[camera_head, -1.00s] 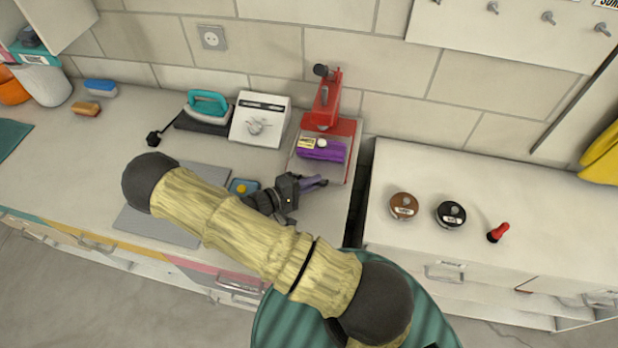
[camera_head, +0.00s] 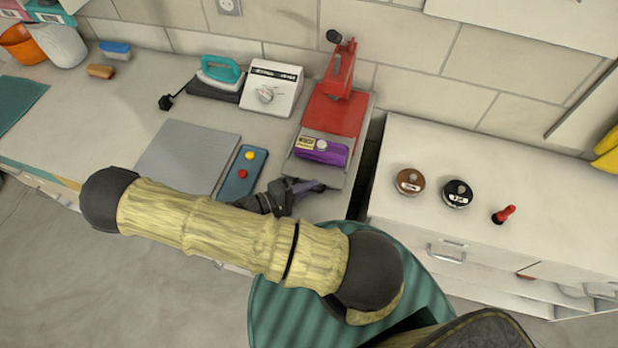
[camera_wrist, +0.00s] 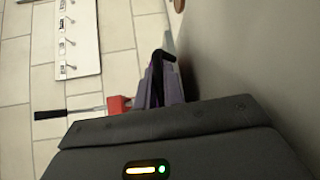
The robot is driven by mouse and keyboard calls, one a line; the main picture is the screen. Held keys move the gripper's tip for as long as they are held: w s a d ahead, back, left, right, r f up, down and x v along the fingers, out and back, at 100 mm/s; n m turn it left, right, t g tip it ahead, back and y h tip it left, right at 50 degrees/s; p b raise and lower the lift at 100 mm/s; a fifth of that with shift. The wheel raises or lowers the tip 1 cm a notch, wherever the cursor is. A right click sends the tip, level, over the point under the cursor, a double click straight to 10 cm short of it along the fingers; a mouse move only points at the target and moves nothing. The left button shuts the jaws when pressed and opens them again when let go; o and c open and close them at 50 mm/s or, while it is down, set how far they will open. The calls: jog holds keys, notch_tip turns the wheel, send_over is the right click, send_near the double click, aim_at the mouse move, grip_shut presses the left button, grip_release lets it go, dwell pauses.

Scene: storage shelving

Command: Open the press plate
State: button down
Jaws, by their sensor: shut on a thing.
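The red press (camera_head: 335,85) stands against the wall at the back. Its grey press plate (camera_head: 306,170) is slid out towards me, with the red base bare behind it. A purple item (camera_head: 322,152) with a yellow label and a white round piece lies on the plate. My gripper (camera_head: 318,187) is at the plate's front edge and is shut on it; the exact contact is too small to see. In the wrist view my fingers (camera_wrist: 165,75) are close together, and a red part of the press (camera_wrist: 118,104) shows beside them.
Left of the press are a white dial box (camera_head: 270,90), a teal iron (camera_head: 218,72), a grey pad (camera_head: 188,155) and a blue control box (camera_head: 242,174) with yellow and red buttons. A gap separates the right counter, which holds two round tins (camera_head: 410,181) (camera_head: 457,193) and a red stamp (camera_head: 504,214).

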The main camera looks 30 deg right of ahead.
jog(key=shift+f, duration=0.1)
jog(key=c, duration=1.5)
grip_release()
jog(key=a+b, duration=0.1)
jog(key=a, duration=0.4)
jog(key=a+r+b, duration=0.1)
jog(key=a+b, duration=0.1)
jog(key=a, duration=0.3)
jog(key=a+r+b, duration=0.1)
jog(key=a, duration=0.5)
jog(key=shift+s+a+b, duration=0.1)
jog(key=shift+s+b, duration=0.1)
jog(key=shift+b, duration=0.1)
jog(key=shift+a+r, duration=0.25)
jog(key=shift+a, duration=0.35)
jog(key=shift+d, duration=0.1)
